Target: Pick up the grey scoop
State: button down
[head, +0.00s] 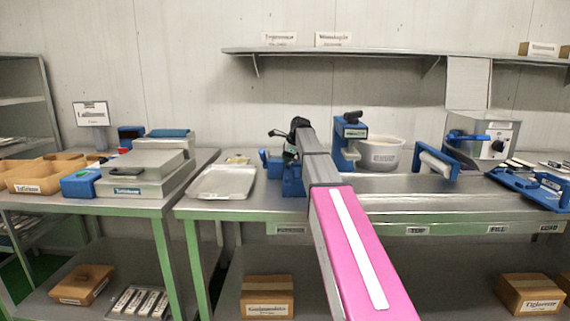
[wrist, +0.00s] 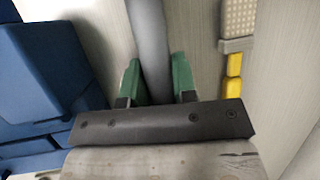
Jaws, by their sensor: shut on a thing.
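In the wrist view, my gripper (wrist: 156,80) has two green fingers closed on either side of a smooth grey bar, the handle of the grey scoop (wrist: 149,40). The handle runs up out of the top of the picture, so the rest of the scoop is out of view. In the head view, my pink arm reaches over the table's front edge to the back, and its far end hides the fingers and the scoop.
A blue block (wrist: 40,75) stands close on the left in the wrist view; a yellow-handled tool (wrist: 234,75) lies on the right. In the head view, a metal tray (head: 222,182) is left of my arm.

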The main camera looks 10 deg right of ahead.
jog(key=r, duration=0.3)
jog(key=shift+s+a, duration=0.25)
jog(key=shift+a, duration=0.05)
jog(key=s+a+r, duration=0.5)
jog(key=a+r, duration=0.4)
jog(key=r, duration=0.2)
jog(key=shift+s+a+r, duration=0.2)
jog(key=shift+s, duration=0.1)
jog(key=shift+d, duration=0.1)
